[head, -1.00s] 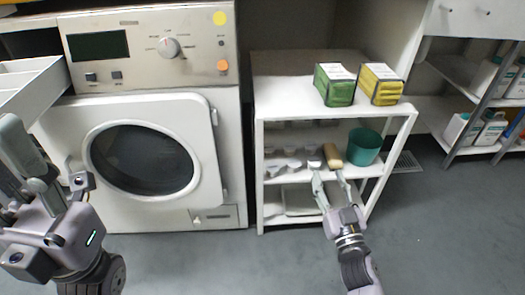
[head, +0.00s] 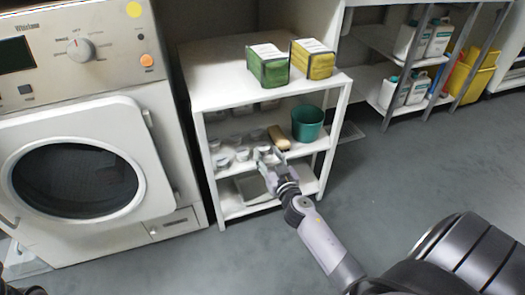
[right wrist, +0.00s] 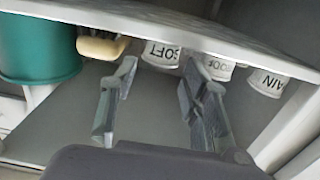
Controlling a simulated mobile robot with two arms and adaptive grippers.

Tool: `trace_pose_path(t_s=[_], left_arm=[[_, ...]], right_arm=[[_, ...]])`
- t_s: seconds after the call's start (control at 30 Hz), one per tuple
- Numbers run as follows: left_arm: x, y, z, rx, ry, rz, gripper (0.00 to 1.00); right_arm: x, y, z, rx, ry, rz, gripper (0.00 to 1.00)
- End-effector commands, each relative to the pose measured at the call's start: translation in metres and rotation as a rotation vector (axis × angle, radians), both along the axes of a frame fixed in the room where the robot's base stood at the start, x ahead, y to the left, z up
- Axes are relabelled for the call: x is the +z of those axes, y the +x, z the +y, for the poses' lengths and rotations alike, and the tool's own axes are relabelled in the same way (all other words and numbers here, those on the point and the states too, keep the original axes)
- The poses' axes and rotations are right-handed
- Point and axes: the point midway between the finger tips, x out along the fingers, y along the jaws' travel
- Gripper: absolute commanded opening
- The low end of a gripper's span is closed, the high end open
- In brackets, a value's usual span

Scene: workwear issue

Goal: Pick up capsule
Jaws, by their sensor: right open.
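Several small white capsules stand on the middle shelf of a white rack; one (head: 243,154) shows clearly in the head view. In the right wrist view, which looks upside down, a capsule marked SOFT (right wrist: 161,53) lies just beyond the gap between my fingers. A second capsule (right wrist: 217,68) with a partly hidden label is by the picture-right finger, and a third (right wrist: 267,82) is farther right. My right gripper (head: 271,156) is open and empty at the shelf's front; its fingers (right wrist: 158,78) straddle free space.
A tan-handled object (head: 278,138) and a green bin (head: 307,124) stand close beside the capsules. The rack's top board (head: 215,78) overhangs them and carries a green box (head: 267,66) and a yellow box (head: 312,60). A washer (head: 80,130) stands left.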

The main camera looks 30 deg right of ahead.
Motion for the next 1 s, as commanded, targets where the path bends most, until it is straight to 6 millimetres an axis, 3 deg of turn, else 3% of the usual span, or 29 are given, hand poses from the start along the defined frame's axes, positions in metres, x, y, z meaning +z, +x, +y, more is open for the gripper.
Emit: trace_pose_path(t_s=[0.2, 0.4, 0.67, 1.0], left_arm=[[-0.005, 0.002, -0.001, 0.003, 0.006, -0.001, 0.40], [0.004, -0.001, -0.002, 0.006, 0.012, -0.032, 0.40], [0.006, -0.003, -0.002, 0.007, 0.012, -0.040, 0.40], [0.005, -0.003, -0.002, 0.006, 0.011, -0.039, 0.40]], right_arm=[[-0.005, 0.026, -0.007, 0.001, -0.005, -0.001, 0.42], [-0.005, 0.049, -0.012, 0.000, -0.002, -0.001, 0.42], [-0.005, 0.051, -0.012, 0.000, -0.001, 0.000, 0.42], [-0.005, 0.050, -0.012, 0.000, -0.001, 0.000, 0.20]])
